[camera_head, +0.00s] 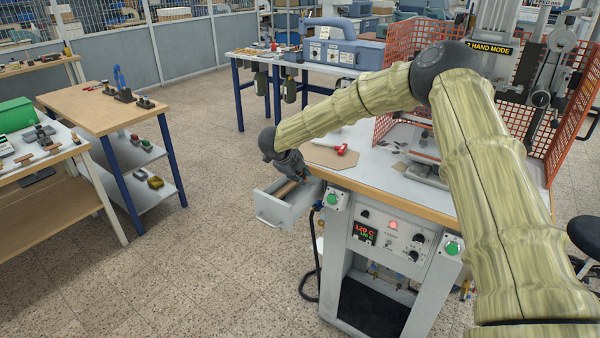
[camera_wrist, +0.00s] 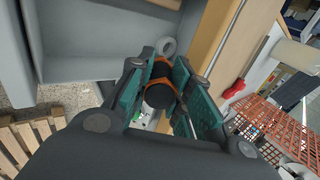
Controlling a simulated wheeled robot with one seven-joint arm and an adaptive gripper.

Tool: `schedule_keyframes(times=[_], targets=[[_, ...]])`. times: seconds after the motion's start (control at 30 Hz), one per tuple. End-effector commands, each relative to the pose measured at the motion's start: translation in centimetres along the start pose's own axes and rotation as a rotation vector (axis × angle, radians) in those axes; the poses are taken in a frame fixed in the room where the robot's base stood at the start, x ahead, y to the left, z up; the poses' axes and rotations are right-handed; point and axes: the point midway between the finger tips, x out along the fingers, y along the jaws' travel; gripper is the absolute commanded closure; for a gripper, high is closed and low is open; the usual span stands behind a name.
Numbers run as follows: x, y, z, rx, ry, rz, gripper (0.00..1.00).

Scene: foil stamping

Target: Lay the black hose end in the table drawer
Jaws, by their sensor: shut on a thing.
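The grey drawer (camera_head: 270,218) is pulled out of the left side of the white press table (camera_head: 375,178). Its grey walls fill the upper left of the wrist view (camera_wrist: 80,45). My gripper (camera_head: 299,177) is low, over the drawer's table-side end. In the wrist view, my gripper's teal-padded fingers (camera_wrist: 161,96) are closed around the black hose end (camera_wrist: 158,95), which has orange bands. The hose end appears beside the drawer wall and the table's wooden edge. In the head view my gripper hides it. I cannot tell whether it touches the drawer.
A black hose (camera_head: 311,270) hangs beside the table's control panel (camera_head: 388,238). A red-handled tool (camera_head: 342,149) lies on the tabletop near the drawer. An orange mesh guard (camera_head: 408,40) stands behind. A wooden bench (camera_head: 105,105) stands left, with clear floor between.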

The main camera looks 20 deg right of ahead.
Motion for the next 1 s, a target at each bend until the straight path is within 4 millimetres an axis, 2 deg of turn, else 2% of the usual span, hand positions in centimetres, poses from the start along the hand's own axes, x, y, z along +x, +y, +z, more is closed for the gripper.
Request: schedule_keyframes(times=[1.0], targets=[[4.8,3.4,0.0,-0.001,0.000,-0.001,1.00]])
